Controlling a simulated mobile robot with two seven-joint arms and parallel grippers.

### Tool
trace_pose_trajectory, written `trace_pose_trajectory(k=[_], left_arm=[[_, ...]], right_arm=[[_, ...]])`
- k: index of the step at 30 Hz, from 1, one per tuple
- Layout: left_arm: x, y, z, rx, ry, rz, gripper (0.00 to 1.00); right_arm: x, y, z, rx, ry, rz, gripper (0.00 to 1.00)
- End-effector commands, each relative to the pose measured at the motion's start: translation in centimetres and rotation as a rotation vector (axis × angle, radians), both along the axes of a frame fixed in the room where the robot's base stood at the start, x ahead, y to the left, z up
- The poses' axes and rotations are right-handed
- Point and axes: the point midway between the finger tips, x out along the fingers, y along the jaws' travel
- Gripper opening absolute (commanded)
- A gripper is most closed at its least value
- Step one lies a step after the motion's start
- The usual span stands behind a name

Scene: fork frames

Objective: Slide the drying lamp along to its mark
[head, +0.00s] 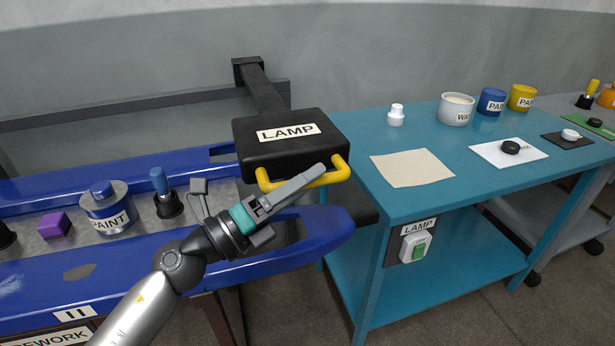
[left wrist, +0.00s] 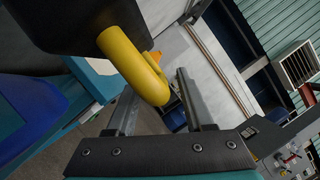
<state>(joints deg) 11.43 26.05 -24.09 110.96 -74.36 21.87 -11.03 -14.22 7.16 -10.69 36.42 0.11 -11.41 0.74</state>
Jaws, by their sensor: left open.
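The drying lamp (head: 262,152) is a black box labelled LAMP, on a black arm (head: 265,92) that rises to the wall rail (head: 120,109). A yellow bar handle (head: 338,172) runs along its near lower edge. My left gripper (head: 306,180) is open at the handle, its fingers crossing in front of it. In the left wrist view, the yellow handle (left wrist: 135,66) reaches down between the two open fingers (left wrist: 155,90); I cannot tell whether they touch it. I cannot make out a mark for the lamp. My right gripper is out of view.
Below the lamp lies a blue trough (head: 325,222) holding a paint tin (head: 107,212), a purple block (head: 54,225) and a blue-handled tool (head: 160,182). A teal table (head: 400,207) stands right, with a paper sheet (head: 412,168), pots and a LAMP switch (head: 416,246).

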Motion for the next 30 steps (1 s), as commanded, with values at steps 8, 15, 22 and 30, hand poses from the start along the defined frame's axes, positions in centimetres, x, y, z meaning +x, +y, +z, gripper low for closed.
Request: trace_pose_trajectory(k=[8, 15, 22, 30], left_arm=[[0.34, -0.45, 0.05, 0.001, 0.001, 0.001, 0.52], [0.3, -0.43, 0.06, 0.001, 0.001, 0.0, 0.38], [0.3, -0.42, 0.07, 0.001, 0.001, 0.0, 0.12], [0.29, -0.41, 0.07, 0.001, 0.001, 0.0, 0.0]], right_arm=[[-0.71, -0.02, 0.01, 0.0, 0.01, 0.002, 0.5], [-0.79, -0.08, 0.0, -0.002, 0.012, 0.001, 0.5], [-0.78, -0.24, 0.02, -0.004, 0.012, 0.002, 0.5], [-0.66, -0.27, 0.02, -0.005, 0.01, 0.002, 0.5]])
